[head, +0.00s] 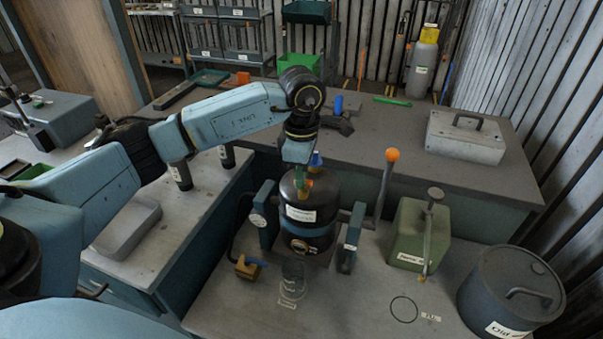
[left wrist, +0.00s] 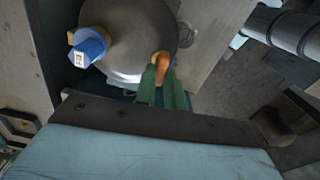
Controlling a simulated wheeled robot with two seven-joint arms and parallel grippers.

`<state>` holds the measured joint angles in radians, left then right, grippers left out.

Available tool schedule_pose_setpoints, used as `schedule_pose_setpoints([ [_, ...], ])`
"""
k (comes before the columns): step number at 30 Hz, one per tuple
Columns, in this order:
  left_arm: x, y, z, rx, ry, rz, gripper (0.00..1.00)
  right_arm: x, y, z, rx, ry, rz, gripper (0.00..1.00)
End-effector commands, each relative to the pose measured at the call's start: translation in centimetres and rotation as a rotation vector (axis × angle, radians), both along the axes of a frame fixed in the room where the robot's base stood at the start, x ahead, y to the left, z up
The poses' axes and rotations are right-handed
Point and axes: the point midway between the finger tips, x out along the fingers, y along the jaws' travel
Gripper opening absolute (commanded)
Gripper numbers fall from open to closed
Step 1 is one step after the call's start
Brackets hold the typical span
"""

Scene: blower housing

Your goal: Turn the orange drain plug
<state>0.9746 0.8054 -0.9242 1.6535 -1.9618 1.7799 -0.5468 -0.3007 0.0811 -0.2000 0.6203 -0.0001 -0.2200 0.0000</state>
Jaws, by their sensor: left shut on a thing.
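The dark rounded housing (head: 322,207) stands upright between two blue-grey clamp blocks on the front bench. Its top also shows in the left wrist view (left wrist: 128,35). The orange drain plug (left wrist: 162,62) is on the housing's top, partly hidden by the green fingers. My left gripper (head: 301,186) comes down onto the housing from above. In the left wrist view its green fingers (left wrist: 164,84) are shut on the orange plug. A blue plug (left wrist: 90,45) with a small white label stands beside it, apart from the fingers. My right gripper is not in view.
A lever with an orange knob (head: 392,155) rises right of the housing. A green box (head: 410,232) and a dark lidded drum (head: 510,290) stand further right.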

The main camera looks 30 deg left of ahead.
Motion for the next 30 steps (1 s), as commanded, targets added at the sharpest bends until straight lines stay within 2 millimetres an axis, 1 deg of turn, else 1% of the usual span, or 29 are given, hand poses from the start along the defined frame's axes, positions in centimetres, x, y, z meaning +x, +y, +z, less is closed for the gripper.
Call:
schedule_pose_setpoints([
  [13, -0.1, -0.04, 0.08, 0.0, -0.002, 0.394, 0.0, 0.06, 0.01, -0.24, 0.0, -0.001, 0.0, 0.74],
  [30, -0.21, -0.25, 0.12, 0.0, -0.003, 0.936, 0.0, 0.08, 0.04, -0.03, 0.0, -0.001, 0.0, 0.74],
])
